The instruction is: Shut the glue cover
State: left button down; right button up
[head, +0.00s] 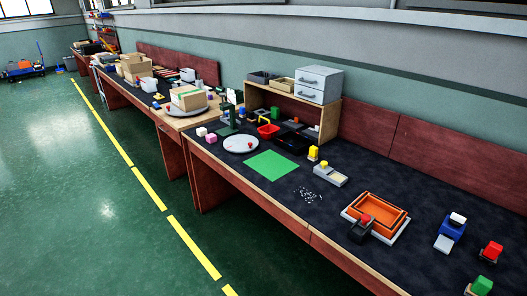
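No part of the bench can be named as the glue cover with certainty at this size. An open orange rectangular box (398,217) sits on a white base (388,237) on the dark bench top. A black block (359,235) with a red knob (365,219) stands at its front left edge. A blue block (453,231) with a white top (458,218) stands to the right, with a white piece (443,244) in front of it. Neither of my grippers shows in the head view, so their state and holdings are hidden.
A grey device (330,175), a yellow block (313,153), a green mat (272,165) and a round white plate (241,144) lie farther left. Small white bits (309,194) are scattered nearby. Red (493,248) and green (482,285) pieces stand at right. Green floor at left is clear.

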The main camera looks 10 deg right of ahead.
aim_at(323, 167)
jog(key=i, duration=1)
jog(key=z, duration=1.05)
jog(key=i, duration=0.55)
jog(key=z, duration=0.6)
